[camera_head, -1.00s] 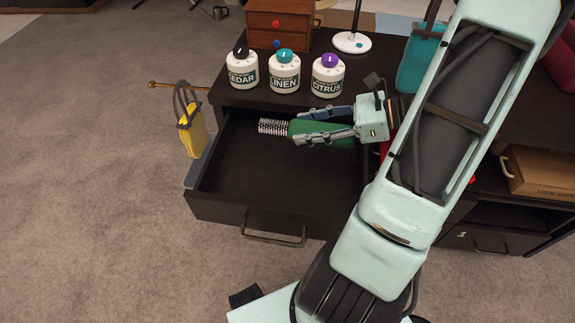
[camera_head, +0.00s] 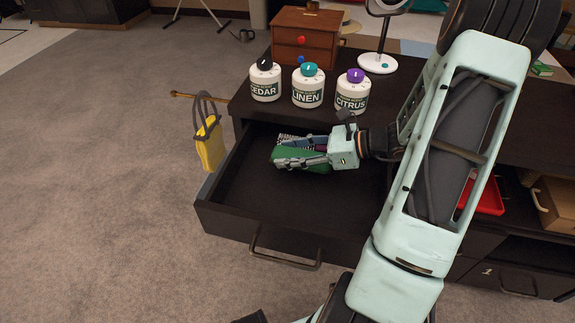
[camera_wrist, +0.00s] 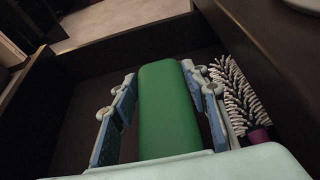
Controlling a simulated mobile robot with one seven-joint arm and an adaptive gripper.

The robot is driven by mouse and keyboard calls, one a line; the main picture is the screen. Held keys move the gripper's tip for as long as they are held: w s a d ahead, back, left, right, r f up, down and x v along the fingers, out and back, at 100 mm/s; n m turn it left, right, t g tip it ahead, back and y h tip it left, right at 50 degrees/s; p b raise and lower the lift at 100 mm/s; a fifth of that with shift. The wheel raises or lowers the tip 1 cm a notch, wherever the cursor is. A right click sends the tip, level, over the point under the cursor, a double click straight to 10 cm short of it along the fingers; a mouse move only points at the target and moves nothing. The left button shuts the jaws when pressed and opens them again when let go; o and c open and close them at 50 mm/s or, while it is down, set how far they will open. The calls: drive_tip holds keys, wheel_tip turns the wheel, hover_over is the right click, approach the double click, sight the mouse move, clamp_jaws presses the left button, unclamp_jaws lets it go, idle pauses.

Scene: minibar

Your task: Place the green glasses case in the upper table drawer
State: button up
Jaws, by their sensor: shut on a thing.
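The green glasses case (camera_head: 301,155) is between the fingers of my gripper (camera_head: 303,154), which is shut on it. In the wrist view the case (camera_wrist: 166,115) lies lengthwise between the two blue finger pads of my gripper (camera_wrist: 166,110). The case is inside the open upper drawer (camera_head: 275,210), near its back. I cannot tell whether it touches the drawer floor. The drawer is pulled out from the dark table (camera_head: 240,105).
Bottles marked CEDAR (camera_head: 265,85), LINEN (camera_head: 307,90) and CITRUS (camera_head: 352,95) stand on the table above. A yellow bag (camera_head: 210,148) hangs left of the drawer. The drawer's front is clear.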

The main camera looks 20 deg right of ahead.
sight(287, 171)
drive_tip(key=shift+w+a+f+b, duration=0.15)
drive_tip(key=shift+f+b, duration=0.2)
drive_tip(key=shift+f, duration=0.6)
drive_tip(key=shift+w+a+f+b, duration=0.15)
drive_tip(key=shift+f+b, duration=0.2)
drive_tip(key=shift+f, duration=0.6)
drive_tip(key=shift+f, duration=0.2)
drive_tip(key=o, duration=1.2)
drive_tip(key=shift+d, duration=0.1)
